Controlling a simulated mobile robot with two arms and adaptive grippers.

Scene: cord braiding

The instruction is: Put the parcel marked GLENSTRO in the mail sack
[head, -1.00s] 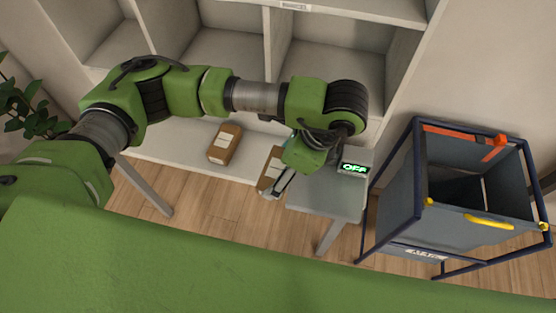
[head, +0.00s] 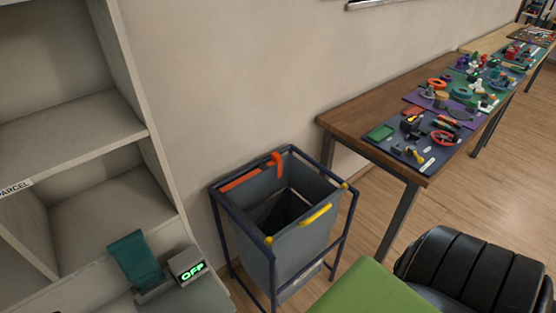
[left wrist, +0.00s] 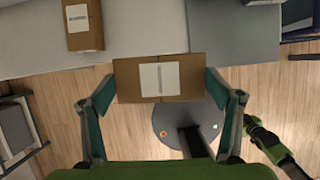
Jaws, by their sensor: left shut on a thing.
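My left gripper (left wrist: 161,88) is shut on a brown parcel (left wrist: 128,90) with a white label, in the left wrist view. The label's text is too small to read. The fingers press on its two ends. The mail sack (head: 300,245) stands in the head view, a grey-blue open bag in a dark blue frame, with an orange strap and yellow handles. Its dark inside is partly hidden. The left gripper and the held parcel are outside the head view. A green and black arm part of mine shows at the right of the left wrist view; its jaws cannot be made out.
Another labelled brown parcel (left wrist: 84,38) lies on the pale shelf surface. A display reading OFF (head: 191,270) and a teal item stand on the grey stand left of the sack. A wooden table (head: 348,122) with several tools is behind right.

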